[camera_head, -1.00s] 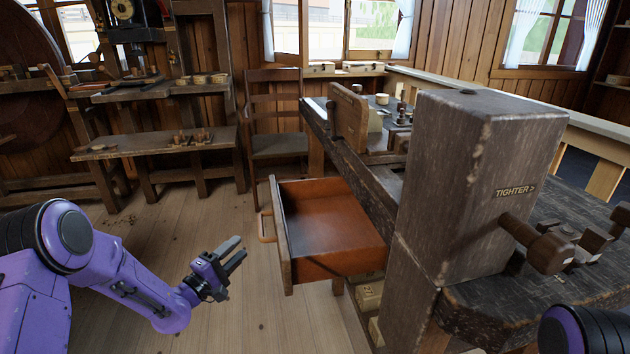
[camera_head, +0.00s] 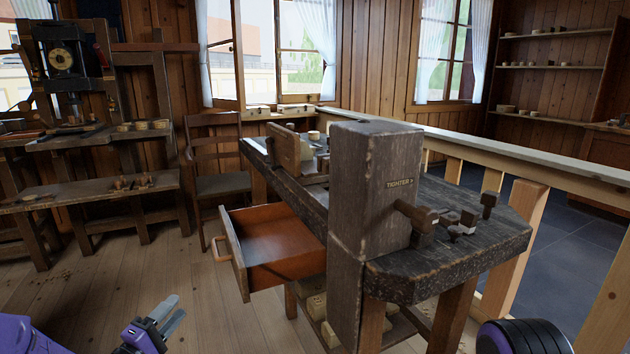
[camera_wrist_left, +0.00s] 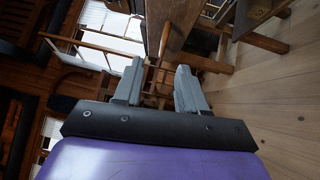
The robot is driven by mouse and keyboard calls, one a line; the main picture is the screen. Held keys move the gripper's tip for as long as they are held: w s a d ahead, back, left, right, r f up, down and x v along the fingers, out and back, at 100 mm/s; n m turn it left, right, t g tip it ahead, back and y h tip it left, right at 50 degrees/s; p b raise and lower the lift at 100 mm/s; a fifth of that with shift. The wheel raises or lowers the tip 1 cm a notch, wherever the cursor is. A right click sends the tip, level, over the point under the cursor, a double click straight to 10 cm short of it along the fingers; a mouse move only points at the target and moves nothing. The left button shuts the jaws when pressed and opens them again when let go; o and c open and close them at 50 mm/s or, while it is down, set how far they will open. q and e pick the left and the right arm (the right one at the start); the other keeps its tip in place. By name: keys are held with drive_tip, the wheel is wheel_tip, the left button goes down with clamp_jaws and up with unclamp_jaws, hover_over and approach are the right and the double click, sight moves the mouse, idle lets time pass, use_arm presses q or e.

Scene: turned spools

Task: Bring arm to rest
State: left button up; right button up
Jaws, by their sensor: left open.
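My left gripper (camera_head: 164,316) is low at the left of the head view, over the wooden floor and in front of the drawer. In the left wrist view its two grey fingers (camera_wrist_left: 160,88) stand apart with nothing between them. A purple part of my left arm (camera_head: 30,335) shows at the bottom left corner. My right gripper is not in view; only a dark, ribbed part of my right arm (camera_head: 522,338) shows at the bottom right.
A workbench (camera_head: 455,245) with a tall block (camera_head: 370,200) marked "TIGHTER" stands at centre. Its empty drawer (camera_head: 275,250) is pulled out toward the left gripper. A chair (camera_head: 215,185) and a side bench (camera_head: 90,190) stand behind. A railing (camera_head: 500,160) runs behind the bench.

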use_arm(q)
drive_tip(key=s+f+m+g+y+p, duration=0.5)
drive_tip(key=s+f+y, duration=0.3)
drive_tip(key=s+f, duration=0.4)
drive_tip(key=s+d+m+g+y+p, duration=0.2)
drive_tip(key=s+g+p, duration=0.8)
drive_tip(key=s, duration=1.7)
drive_tip(key=shift+d+r+m, duration=0.15)
drive_tip(key=shift+d+m, duration=0.15)
drive_tip(key=shift+d, duration=0.3)
